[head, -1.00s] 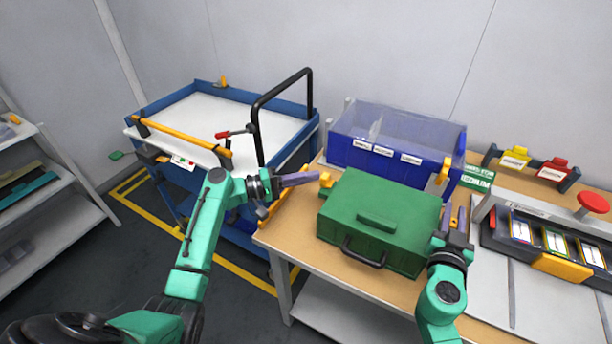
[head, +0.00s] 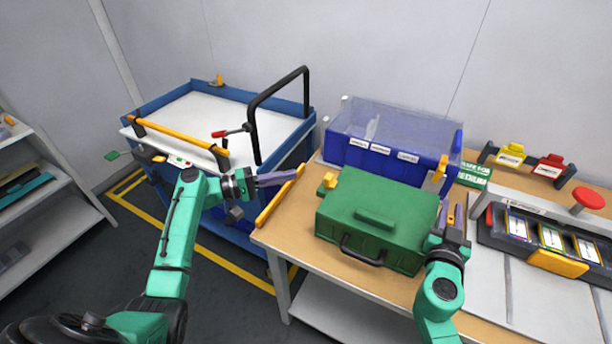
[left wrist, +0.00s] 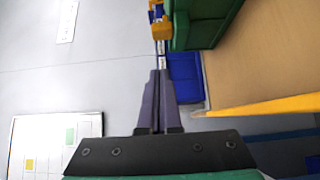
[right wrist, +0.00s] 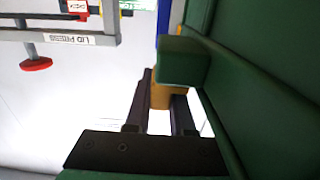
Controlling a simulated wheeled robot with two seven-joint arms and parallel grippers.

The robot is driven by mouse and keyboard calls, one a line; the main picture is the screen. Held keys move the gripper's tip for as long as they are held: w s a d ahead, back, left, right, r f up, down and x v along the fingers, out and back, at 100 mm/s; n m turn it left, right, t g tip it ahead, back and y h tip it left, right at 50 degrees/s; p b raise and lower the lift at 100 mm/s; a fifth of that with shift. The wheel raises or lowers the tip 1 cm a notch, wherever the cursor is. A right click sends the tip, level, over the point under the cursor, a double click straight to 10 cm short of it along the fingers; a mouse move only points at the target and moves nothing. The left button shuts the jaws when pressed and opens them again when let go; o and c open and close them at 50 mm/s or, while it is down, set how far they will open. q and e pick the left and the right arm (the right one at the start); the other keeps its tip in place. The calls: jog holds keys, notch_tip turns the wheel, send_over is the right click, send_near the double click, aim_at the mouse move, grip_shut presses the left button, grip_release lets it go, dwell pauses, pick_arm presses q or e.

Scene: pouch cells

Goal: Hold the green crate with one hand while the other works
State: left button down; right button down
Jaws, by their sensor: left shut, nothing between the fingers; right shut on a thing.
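The green crate (head: 345,212), lid down, stands on the wooden workbench with its black handle (head: 362,250) toward me. A yellow latch (head: 330,181) sits at its left end; it also shows at the top of the left wrist view (left wrist: 160,28). My left gripper (head: 301,170) is shut and empty, a short gap left of that latch. Its fingers lie together in the left wrist view (left wrist: 158,80). My right gripper (head: 450,212) is at the crate's right end. In the right wrist view it is shut on a yellow latch (right wrist: 160,97) beside a green block of the crate.
A blue bin with a clear cover (head: 385,165) stands behind the crate. A lid press with a red knob (head: 588,198) and a tray of cells (head: 552,237) are to the right. A blue cart (head: 160,108) stands left of the bench (head: 310,268), with a gap between.

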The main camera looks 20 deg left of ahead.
pick_arm(q)
jog(key=v, duration=0.6)
jog(key=shift+s, duration=0.2)
jog(key=shift+a, duration=0.1)
pick_arm(e)
jog(key=c, duration=0.7)
grip_release()
jog(key=shift+s, duration=0.15)
